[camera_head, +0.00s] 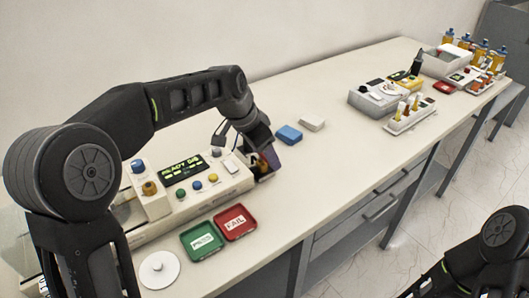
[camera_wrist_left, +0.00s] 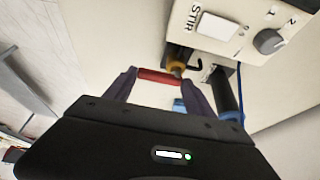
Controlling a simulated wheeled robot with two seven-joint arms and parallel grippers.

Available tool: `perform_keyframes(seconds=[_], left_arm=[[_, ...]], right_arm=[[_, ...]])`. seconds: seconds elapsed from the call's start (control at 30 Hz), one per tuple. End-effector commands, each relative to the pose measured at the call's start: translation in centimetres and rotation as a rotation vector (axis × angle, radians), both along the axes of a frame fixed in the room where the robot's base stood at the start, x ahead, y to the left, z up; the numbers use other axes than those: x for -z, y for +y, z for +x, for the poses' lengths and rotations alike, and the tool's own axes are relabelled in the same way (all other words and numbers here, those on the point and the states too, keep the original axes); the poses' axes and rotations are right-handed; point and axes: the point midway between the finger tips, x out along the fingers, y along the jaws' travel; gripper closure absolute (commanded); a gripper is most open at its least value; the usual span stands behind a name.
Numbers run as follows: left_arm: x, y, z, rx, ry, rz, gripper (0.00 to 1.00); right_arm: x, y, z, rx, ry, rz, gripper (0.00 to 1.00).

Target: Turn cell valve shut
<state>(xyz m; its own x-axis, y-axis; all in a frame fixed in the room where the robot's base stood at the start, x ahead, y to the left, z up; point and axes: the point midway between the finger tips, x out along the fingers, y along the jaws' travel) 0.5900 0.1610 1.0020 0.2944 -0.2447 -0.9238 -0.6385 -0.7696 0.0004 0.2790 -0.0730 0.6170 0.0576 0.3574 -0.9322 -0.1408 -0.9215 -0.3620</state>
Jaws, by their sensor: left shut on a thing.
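The cell valve's red lever handle (camera_wrist_left: 157,76) shows in the left wrist view, beside an orange-brown fitting (camera_wrist_left: 177,64) under the edge of the white panel marked STIR (camera_wrist_left: 205,24). My left gripper (camera_wrist_left: 159,82) is shut on the red handle, with its purple fingers at the handle's two sides. In the head view my left gripper (camera_head: 264,160) reaches down at the right end of the white test unit (camera_head: 200,186), whose display reads READY. There the arm and fingers hide most of the valve. My right arm shows at the lower right, but its gripper is out of view.
A green PASS tray (camera_head: 203,241) and a red FAIL tray (camera_head: 235,222) lie in front of the unit. A blue block (camera_head: 289,135) and a white block (camera_head: 312,123) lie behind. More devices and bottles (camera_head: 480,52) stand at the far right.

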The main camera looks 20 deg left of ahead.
Motion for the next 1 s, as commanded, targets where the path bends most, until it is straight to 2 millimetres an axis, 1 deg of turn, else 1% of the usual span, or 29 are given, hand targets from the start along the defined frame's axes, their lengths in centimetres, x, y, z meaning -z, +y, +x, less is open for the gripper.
perform_keyframes(seconds=[0.03, 0.27, 0.47, 0.67, 0.87, 1.0], left_arm=[[-0.02, 0.01, 0.01, 0.000, 0.000, 0.000, 0.58], [-0.03, 0.01, 0.00, 0.000, 0.000, 0.000, 0.77], [-0.03, -0.02, 0.01, -0.006, -0.001, 0.001, 0.77], [-0.01, -0.14, 0.05, -0.048, 0.000, 0.001, 0.77], [-0.01, -0.38, 0.23, -0.146, -0.001, 0.002, 0.77], [0.01, -0.65, 0.39, -0.249, -0.002, 0.001, 0.77]], right_arm=[[0.00, 0.00, 0.00, 0.000, 0.000, 0.000, 0.64], [-0.01, 0.00, 0.00, 0.000, 0.000, 0.000, 0.64], [0.01, 0.00, 0.00, 0.000, 0.000, 0.000, 0.64], [0.08, 0.00, 0.00, 0.000, 0.000, 0.000, 0.64], [0.19, 0.00, 0.00, 0.000, 0.000, 0.000, 0.64], [0.32, 0.01, 0.00, 0.000, 0.000, 0.000, 0.64]])
